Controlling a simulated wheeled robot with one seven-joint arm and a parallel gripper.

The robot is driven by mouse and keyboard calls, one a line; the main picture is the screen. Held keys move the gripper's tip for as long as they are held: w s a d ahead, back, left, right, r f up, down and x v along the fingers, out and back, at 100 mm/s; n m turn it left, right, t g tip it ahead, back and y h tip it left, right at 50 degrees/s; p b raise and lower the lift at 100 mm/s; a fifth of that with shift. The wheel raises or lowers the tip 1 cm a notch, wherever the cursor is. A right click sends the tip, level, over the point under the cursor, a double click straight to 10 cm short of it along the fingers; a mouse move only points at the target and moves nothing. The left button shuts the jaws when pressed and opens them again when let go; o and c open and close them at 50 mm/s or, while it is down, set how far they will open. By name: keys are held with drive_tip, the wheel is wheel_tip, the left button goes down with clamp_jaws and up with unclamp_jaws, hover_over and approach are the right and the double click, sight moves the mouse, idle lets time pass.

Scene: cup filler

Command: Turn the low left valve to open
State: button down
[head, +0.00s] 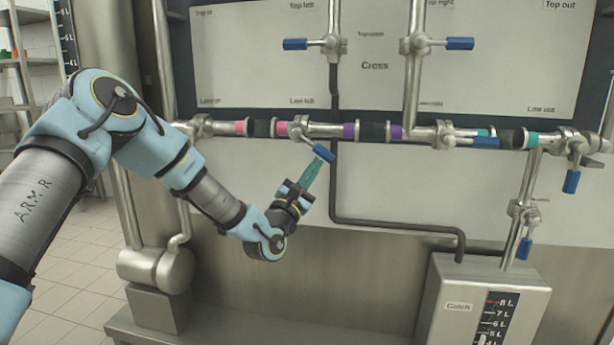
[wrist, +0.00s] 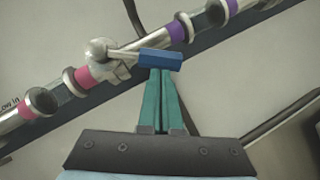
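The low left valve (head: 300,128) sits on the lower horizontal pipe, between a pink and a purple band. Its blue handle (head: 324,152) slants down and to the right, at an angle to the pipe. In the wrist view the valve body (wrist: 103,52) is left of the blue handle (wrist: 161,60). My gripper (head: 318,163) comes from below, its teal fingers close together and pointing up at the handle's free end. In the wrist view the fingertips (wrist: 160,72) meet the handle's lower edge. I cannot tell whether they touch it. Nothing shows held between them.
The top left valve's blue handle (head: 295,44) is horizontal. The low right handle (head: 487,142) lies nearly along the pipe. The low out handle (head: 572,181) hangs down. A dark tube (head: 334,195) runs down just right of my gripper to the catch tank (head: 490,300).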

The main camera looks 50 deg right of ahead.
sight(329, 152)
drive_tip(key=n+t+b, duration=0.1)
drive_tip(key=n+t, duration=0.1)
drive_tip(key=s+d+r+n+t+b, duration=0.1)
drive_tip(key=n+t, duration=0.1)
drive_tip(key=n, duration=0.1)
drive_tip(key=s+r+n+t+y+b, duration=0.1)
drive_tip(key=n, duration=0.2)
drive_tip(key=shift+s+d+r+t, duration=0.15)
drive_tip(key=shift+d+r+t, duration=0.1)
drive_tip(key=shift+t, duration=0.15)
drive_tip(key=shift+s+r+n+t+b, duration=0.1)
drive_tip(key=shift+r+n+t+b, duration=0.1)
drive_tip(key=shift+n+t+b, duration=0.3)
drive_tip(key=shift+s+d+r, duration=0.15)
drive_tip(key=shift+r, duration=0.55)
drive_tip(key=shift+s, duration=0.1)
